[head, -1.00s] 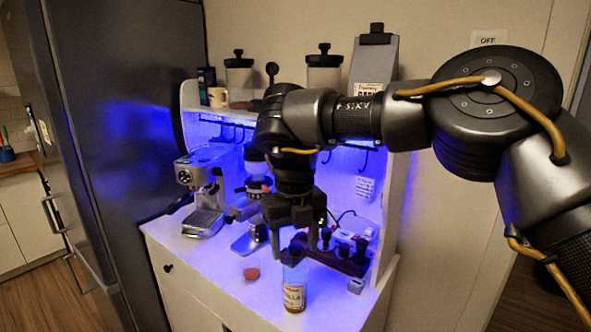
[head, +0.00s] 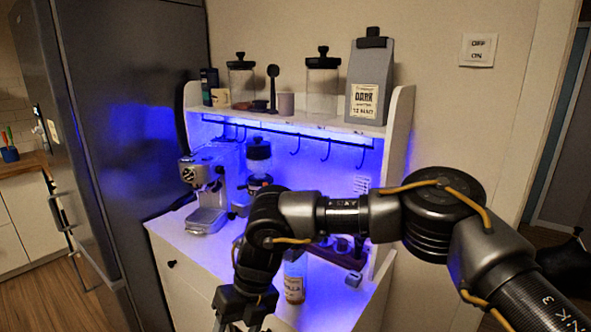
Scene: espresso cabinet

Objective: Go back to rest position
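My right arm comes in from the right. Its gripper (head: 238,318) hangs low in front of the cabinet's front edge, cut by the bottom of the picture. I cannot tell how far its fingers are open. A vanilla bottle (head: 294,282) stands upright on the blue-lit counter (head: 335,300), just right of and beyond my gripper, apart from it. My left gripper is out of view.
An espresso machine (head: 205,190) and a grinder (head: 258,165) stand on the counter at the left and middle. The shelf (head: 300,122) above holds jars, mugs and a dark coffee bag (head: 368,80). A tall dark fridge (head: 120,120) stands at the left.

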